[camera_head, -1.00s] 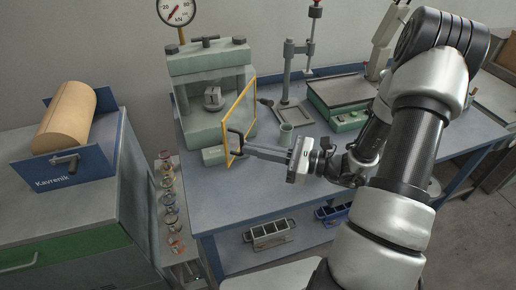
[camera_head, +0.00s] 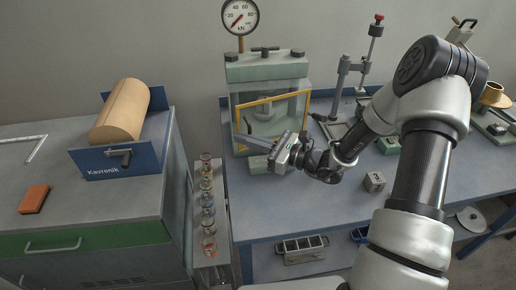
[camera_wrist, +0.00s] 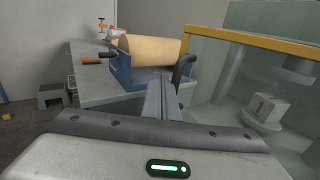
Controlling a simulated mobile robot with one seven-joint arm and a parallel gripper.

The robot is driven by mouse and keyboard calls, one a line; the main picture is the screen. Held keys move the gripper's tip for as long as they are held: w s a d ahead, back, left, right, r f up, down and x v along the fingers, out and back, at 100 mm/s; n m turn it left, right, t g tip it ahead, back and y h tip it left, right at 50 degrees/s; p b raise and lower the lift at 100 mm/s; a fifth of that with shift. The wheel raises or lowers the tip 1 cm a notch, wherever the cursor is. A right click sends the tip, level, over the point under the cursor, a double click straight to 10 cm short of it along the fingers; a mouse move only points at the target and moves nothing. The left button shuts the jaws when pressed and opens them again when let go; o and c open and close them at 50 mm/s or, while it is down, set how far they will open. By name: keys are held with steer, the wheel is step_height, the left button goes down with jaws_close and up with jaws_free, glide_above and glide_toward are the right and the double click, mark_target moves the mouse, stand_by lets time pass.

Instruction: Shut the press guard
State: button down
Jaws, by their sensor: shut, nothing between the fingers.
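The press (camera_head: 266,68) stands at the back left of the bench, below a round kN gauge. Its guard (camera_head: 270,97), a clear panel in a yellow frame, stands across the press front in the head view. I cannot tell whether it sits flush. In the wrist view, the guard's yellow top bar (camera_wrist: 250,40) runs along the right, and a block marked 1 (camera_wrist: 264,109) shows through the panel. My gripper (camera_head: 246,139) is shut and empty at the guard's left edge. In the wrist view its fingers (camera_wrist: 165,90) lie beside the black guard handle (camera_wrist: 184,69); contact is unclear.
A blue Kavrenik unit (camera_head: 125,157) with a tan roll stands on the cabinet to the left. Several small jars (camera_head: 207,200) stand in a rack between cabinet and bench. A numbered cube (camera_head: 374,181) sits on the bench. The bench front before the press is mostly clear.

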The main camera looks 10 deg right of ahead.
steer(key=shift+w+a, duration=0.4)
steer(key=shift+w, duration=0.45)
steer(key=shift+w+a, duration=0.4)
steer(key=shift+w, duration=0.45)
steer(key=shift+s, duration=0.15)
